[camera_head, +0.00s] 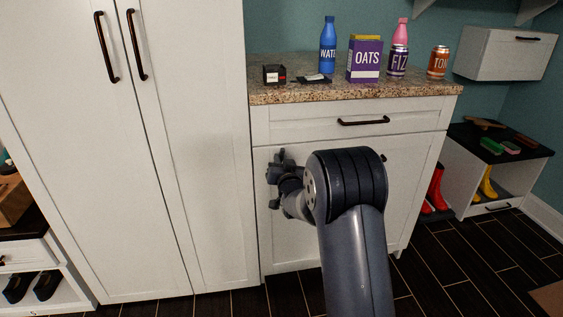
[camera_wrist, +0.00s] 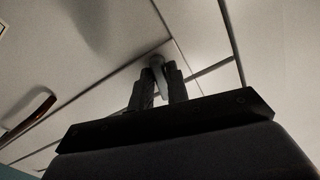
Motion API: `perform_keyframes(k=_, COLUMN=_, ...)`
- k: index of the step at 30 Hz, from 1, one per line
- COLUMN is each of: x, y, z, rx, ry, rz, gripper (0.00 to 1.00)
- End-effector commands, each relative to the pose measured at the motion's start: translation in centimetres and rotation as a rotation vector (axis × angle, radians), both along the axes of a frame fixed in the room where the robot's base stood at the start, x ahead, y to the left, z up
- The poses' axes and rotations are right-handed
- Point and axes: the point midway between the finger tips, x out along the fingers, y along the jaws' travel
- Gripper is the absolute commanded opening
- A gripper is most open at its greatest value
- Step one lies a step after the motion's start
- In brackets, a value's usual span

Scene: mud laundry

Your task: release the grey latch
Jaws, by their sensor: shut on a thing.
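The grey latch (camera_wrist: 156,61) shows in the wrist view as a small rounded grey piece between my fingertips, close to a seam between white panels. My gripper (camera_wrist: 160,76) is shut on it, with a dark finger on each side. In the head view my gripper (camera_head: 278,168) is at the upper left of the lower cabinet door (camera_head: 400,180), just below the drawer. There my gripper and arm hide the latch, and I cannot tell which way it is turned.
A granite counter (camera_head: 300,93) above my gripper holds a water bottle (camera_head: 328,45), an oats box (camera_head: 365,59) and cans. A tall white cabinet (camera_head: 190,150) stands close at the left. A drawer handle (camera_head: 363,121) sticks out above my arm. Boots (camera_head: 436,188) stand at the right.

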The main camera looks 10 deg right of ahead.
Motion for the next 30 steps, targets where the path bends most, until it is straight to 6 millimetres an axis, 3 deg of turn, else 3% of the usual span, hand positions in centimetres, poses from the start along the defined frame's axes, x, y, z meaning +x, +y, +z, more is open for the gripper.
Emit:
perform_keyframes(k=8, x=0.00, y=0.01, z=-0.13, rx=-0.024, ry=-0.001, rz=0.000, gripper=0.00)
perform_keyframes(k=19, x=0.03, y=0.21, z=-0.07, rx=-0.253, ry=-0.002, rz=0.000, gripper=0.00)
perform_keyframes(k=29, x=0.04, y=0.23, z=0.07, rx=-0.272, ry=-0.001, rz=0.000, gripper=0.00)
perform_keyframes(k=30, x=0.04, y=0.23, z=0.08, rx=-0.272, ry=-0.001, rz=0.000, gripper=0.17)
